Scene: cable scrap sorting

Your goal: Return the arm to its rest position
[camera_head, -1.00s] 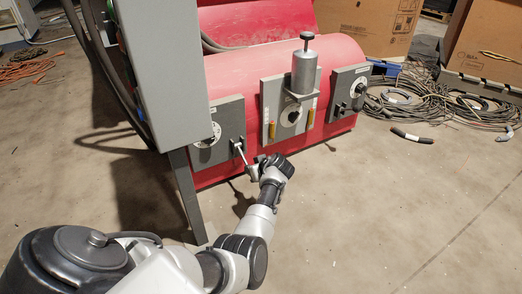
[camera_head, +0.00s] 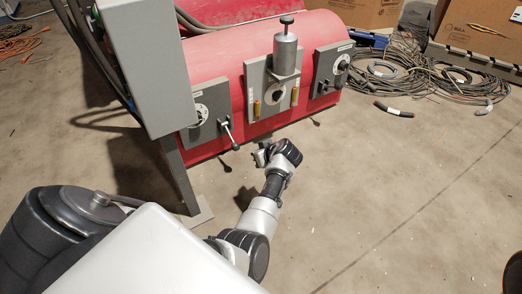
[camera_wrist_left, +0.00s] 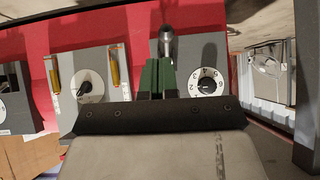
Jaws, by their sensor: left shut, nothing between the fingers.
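My left gripper (camera_head: 262,155) is at the end of the arm from the lower left, over the floor just in front of the red machine (camera_head: 222,75). In the left wrist view its green fingers (camera_wrist_left: 157,78) are together with nothing between them. The grey panel on the machine's left has a dial (camera_head: 201,115) and a metal lever (camera_head: 230,134). The gripper is to the right of and below the lever, apart from it in the head view. In the wrist view the lever (camera_wrist_left: 166,42) appears just beyond the fingertips, beside the numbered dial (camera_wrist_left: 209,82). My right gripper is out of view.
A grey cabinet (camera_head: 150,65) on a leg stands left of the gripper. The middle panel carries a metal cylinder (camera_head: 287,53) and yellow handles. Coiled cables (camera_head: 440,85) and cardboard boxes (camera_head: 480,30) lie at the back right. The floor (camera_head: 390,190) at the right is open.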

